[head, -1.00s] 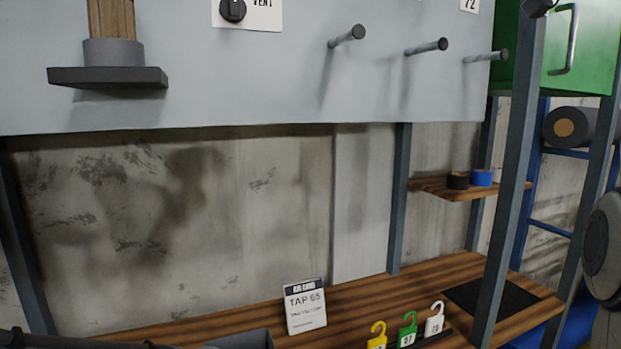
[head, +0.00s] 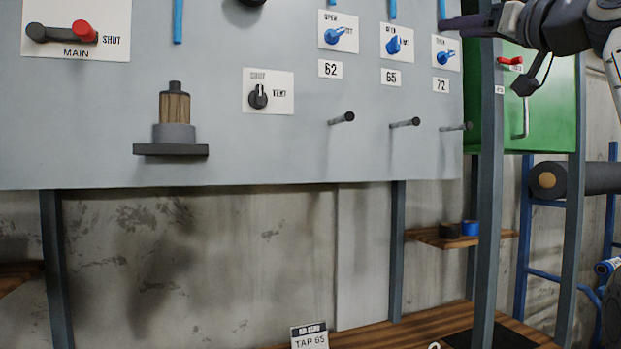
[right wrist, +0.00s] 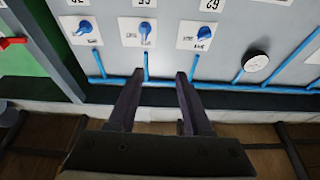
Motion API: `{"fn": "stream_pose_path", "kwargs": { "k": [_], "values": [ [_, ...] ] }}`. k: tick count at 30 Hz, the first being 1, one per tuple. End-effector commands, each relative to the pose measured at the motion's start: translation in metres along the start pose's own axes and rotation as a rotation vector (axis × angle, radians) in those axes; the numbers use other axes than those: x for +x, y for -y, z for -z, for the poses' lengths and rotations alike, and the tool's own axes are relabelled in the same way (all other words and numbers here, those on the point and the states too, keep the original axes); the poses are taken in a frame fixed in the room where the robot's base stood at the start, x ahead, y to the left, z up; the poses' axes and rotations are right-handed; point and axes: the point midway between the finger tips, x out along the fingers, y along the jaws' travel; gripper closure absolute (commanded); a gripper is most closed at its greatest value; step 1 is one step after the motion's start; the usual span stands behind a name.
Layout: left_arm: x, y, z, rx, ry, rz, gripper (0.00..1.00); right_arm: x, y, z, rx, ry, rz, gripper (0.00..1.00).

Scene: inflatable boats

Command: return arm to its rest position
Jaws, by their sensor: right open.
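My right gripper (head: 452,25) reaches in from the upper right in the head view, in front of the panel's top right part, near the tap marked 72 (head: 446,57). In the right wrist view its two dark fingers (right wrist: 158,78) are spread apart with nothing between them. Beyond the fingertips in that view are blue pipes and a row of blue tap handles, upside down. I cannot tell the exact distance from the fingers to the panel. My left gripper is not in view.
The grey panel (head: 310,160) carries a red-handled MAIN valve (head: 83,32), a VENT knob (head: 258,97) and several pegs. A green cabinet (head: 540,100) and a dark upright post (head: 488,200) stand close to my right arm. A wooden bench (head: 400,332) lies below.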

Motion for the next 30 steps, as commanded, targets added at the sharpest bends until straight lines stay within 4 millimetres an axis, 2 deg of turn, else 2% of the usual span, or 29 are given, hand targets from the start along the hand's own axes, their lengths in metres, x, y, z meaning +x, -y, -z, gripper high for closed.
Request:
{"fn": "stream_pose_path", "kwargs": {
  "k": [8,13,14,17,18,19,20,21,23,24,26,27,29,30],
  "values": [
    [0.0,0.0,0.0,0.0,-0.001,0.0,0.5,0.025,0.005,-0.044,0.102,0.106,0.001,0.5],
    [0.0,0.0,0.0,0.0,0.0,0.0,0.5,0.044,0.015,-0.088,0.191,0.222,0.0,0.5],
    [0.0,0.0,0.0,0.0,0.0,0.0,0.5,0.049,0.015,-0.102,0.215,0.257,-0.002,0.5],
    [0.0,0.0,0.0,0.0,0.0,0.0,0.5,0.07,0.011,-0.184,0.35,0.464,-0.027,0.5],
    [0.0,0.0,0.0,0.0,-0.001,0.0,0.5,0.065,0.037,-0.182,0.331,0.455,0.009,0.5],
    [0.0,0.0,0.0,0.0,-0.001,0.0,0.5,0.057,0.055,-0.187,0.319,0.451,0.016,0.5],
    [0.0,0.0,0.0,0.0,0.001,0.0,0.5,0.052,0.068,-0.204,0.331,0.488,0.021,0.5],
    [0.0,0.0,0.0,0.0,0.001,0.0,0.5,0.049,0.084,-0.231,0.351,0.553,0.027,0.5],
    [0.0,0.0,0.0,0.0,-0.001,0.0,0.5,0.04,0.107,-0.27,0.373,0.655,0.036,0.5],
    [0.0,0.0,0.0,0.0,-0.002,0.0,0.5,0.031,0.122,-0.296,0.384,0.723,0.042,0.5],
    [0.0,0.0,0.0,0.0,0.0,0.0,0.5,0.014,0.146,-0.333,0.393,0.824,0.052,0.5],
    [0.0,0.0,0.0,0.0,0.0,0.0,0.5,0.001,0.161,-0.356,0.394,0.89,0.06,0.5],
    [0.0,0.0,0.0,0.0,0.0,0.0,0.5,-0.023,0.184,-0.389,0.387,0.987,0.074,0.5],
    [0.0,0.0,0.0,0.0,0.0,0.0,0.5,-0.041,0.199,-0.409,0.379,1.052,0.083,0.5]
  ]
}}
